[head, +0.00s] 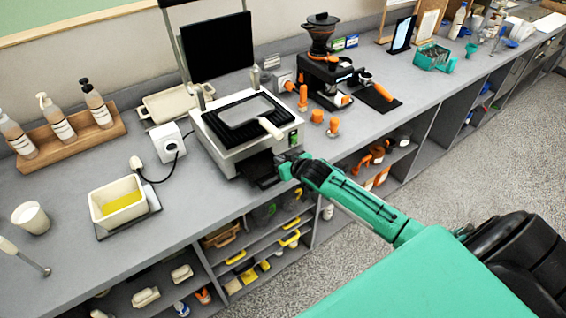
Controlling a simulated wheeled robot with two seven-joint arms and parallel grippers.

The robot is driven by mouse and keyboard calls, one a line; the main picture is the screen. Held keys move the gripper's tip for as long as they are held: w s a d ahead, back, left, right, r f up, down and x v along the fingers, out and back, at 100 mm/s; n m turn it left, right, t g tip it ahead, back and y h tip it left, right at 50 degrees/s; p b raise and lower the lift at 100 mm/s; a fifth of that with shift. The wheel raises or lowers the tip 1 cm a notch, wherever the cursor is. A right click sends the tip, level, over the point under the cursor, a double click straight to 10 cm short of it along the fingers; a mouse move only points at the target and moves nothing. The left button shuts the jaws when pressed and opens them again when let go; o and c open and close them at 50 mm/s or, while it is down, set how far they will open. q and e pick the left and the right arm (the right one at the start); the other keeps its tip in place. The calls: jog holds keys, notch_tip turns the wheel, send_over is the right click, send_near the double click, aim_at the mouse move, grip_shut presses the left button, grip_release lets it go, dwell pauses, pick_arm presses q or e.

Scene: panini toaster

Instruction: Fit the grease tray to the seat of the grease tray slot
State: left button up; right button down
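The panini toaster (228,148) stands on the grey counter, its dark ribbed plate facing up. A dark grease tray (262,174) shows low at the toaster's front, at the slot opening. It sticks out toward the counter edge; how deep it sits in the slot is hard to tell. My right gripper (285,168) comes in from the right on a green arm and is at the right end of the tray. Its fingers are small and dark against the tray, so I cannot tell whether they grip it. My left gripper is out of view.
A white-handled pan-like piece (247,112) lies on the toaster plate. A white box with a cable (167,142) and a yellow-filled container (118,203) stand left. A coffee machine (325,82) and orange-handled tools stand right. Open shelves lie below the counter edge.

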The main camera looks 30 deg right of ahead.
aim_at(272, 153)
jog(key=shift+w+a+b, duration=0.15)
jog(key=shift+w+b, duration=0.4)
jog(key=shift+w, duration=1.4)
jog(key=c, duration=1.6)
grip_release()
jog(key=shift+o, duration=0.2)
jog(key=shift+s, duration=0.15)
jog(key=shift+s+r, duration=0.1)
jog(key=shift+s, duration=0.15)
jog(key=b+v, duration=0.3)
jog(key=v, duration=1)
